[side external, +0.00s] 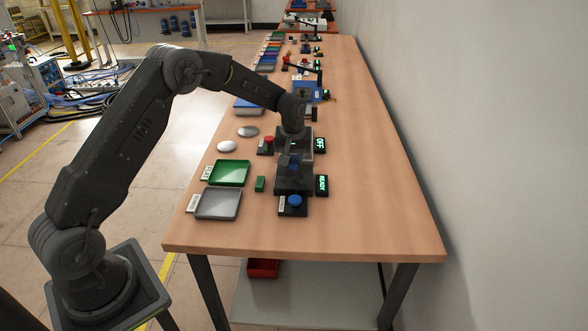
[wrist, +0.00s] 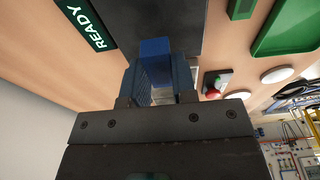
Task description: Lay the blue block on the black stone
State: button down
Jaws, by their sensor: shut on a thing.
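The blue block (wrist: 155,50) is between the fingers of my gripper (wrist: 157,78) in the wrist view, its end sticking out past the fingertips. In the side external view my gripper (side external: 292,157) points down over the black stone (side external: 294,182), a dark slab near the front of the table. The black stone also fills the top of the wrist view (wrist: 185,18), behind the block. I cannot tell whether the block touches the stone. In the side external view the block is mostly hidden by the gripper.
A READY sign (side external: 321,185) and a blue button (side external: 295,201) are close to the stone. A green block (side external: 260,184), a green tray (side external: 229,173) and a grey tray (side external: 218,204) lie left. A red button (side external: 268,141) and pale discs (side external: 227,146) are further back. Table right of the signs is clear.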

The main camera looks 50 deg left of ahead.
aim_at(294, 177)
jog(key=shift+w+d+f, duration=0.1)
jog(key=shift+f, duration=1.95)
jog(key=shift+f, duration=0.15)
jog(key=c, duration=0.9)
grip_release()
